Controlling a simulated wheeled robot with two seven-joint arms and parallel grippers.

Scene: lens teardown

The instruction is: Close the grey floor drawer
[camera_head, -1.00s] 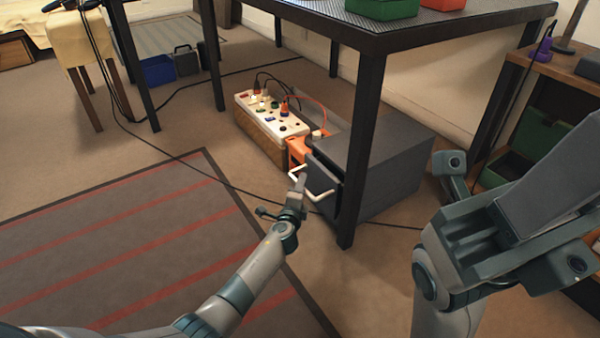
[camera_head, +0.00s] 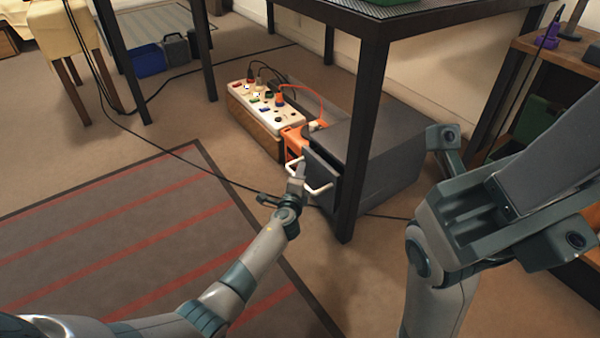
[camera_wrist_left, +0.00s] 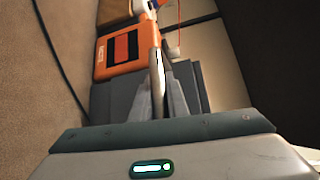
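The grey floor drawer unit (camera_head: 395,158) stands under the dark table. Its drawer front (camera_head: 326,182) faces left and bears a pale handle (camera_head: 321,190). My left gripper (camera_head: 298,172) is at the handle. In the left wrist view its two fingers (camera_wrist_left: 161,90) stand close on both sides of the pale handle bar (camera_wrist_left: 157,68) and look shut on it. My right gripper (camera_head: 490,205) is raised at the right, apart from the drawer; its fingertips cannot be made out.
A table leg (camera_head: 362,130) stands right beside the drawer front. An orange box (camera_head: 293,143) and a power strip on a wooden block (camera_head: 253,122) sit behind the drawer. A black cable (camera_head: 190,160) crosses the floor. A striped rug (camera_head: 120,235) lies at the left.

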